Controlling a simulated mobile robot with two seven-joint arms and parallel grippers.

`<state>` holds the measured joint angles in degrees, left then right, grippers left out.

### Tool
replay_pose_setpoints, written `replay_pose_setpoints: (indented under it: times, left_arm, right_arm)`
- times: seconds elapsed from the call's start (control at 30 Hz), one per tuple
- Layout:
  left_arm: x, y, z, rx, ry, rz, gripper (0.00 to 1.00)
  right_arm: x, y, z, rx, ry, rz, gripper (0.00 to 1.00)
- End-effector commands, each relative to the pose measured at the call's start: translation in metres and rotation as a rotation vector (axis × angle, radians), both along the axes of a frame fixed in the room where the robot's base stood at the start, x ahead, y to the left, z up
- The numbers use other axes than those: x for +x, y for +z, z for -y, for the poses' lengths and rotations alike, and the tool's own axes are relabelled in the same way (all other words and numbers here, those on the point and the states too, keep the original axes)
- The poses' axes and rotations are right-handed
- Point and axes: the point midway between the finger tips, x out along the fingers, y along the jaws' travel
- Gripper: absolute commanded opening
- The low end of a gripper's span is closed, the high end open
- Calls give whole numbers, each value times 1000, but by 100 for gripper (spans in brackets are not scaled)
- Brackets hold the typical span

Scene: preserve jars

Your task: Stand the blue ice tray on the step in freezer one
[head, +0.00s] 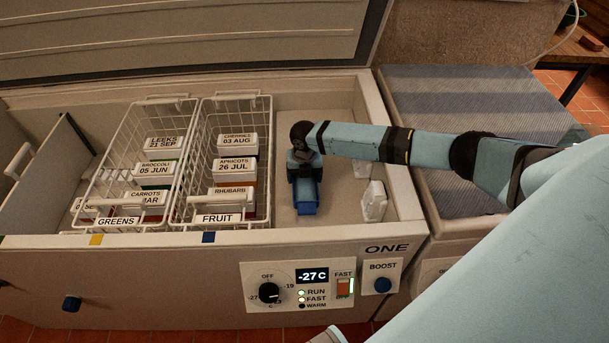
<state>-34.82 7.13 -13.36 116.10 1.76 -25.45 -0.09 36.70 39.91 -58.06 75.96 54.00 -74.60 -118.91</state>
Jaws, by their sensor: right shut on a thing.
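The blue ice tray (306,208) is in the right-hand part of freezer one, just right of the fruit basket. My right gripper (304,170) reaches in from the right, points down and is shut on the tray. The gripper hides the upper part of the tray. The pale step (335,212) lies below and around it. I cannot tell whether the tray's lower end touches the step. My left gripper is not in view.
Two white wire baskets of labelled boxes, greens (118,221) and fruit (218,217), stand to the left. The freezer's front rim (340,233) is nearest me.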

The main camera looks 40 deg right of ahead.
Motion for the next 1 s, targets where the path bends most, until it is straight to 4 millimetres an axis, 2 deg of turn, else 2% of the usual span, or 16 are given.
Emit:
replay_pose_setpoints:
  times: [0.67,0.7,0.77,0.8,1.0]
  left_arm:
    - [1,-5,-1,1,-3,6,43]
    - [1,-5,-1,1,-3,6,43]
    - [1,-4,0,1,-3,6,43]
    - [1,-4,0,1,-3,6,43]
    - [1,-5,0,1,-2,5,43]
  right_arm:
    - [0,-13,0,1,0,1,44]
    - [0,-13,0,0,0,1,81]
    - [0,-13,0,0,0,1,95]
    - [0,-13,0,1,0,1,100]
    - [0,-14,0,-1,0,-1,100]
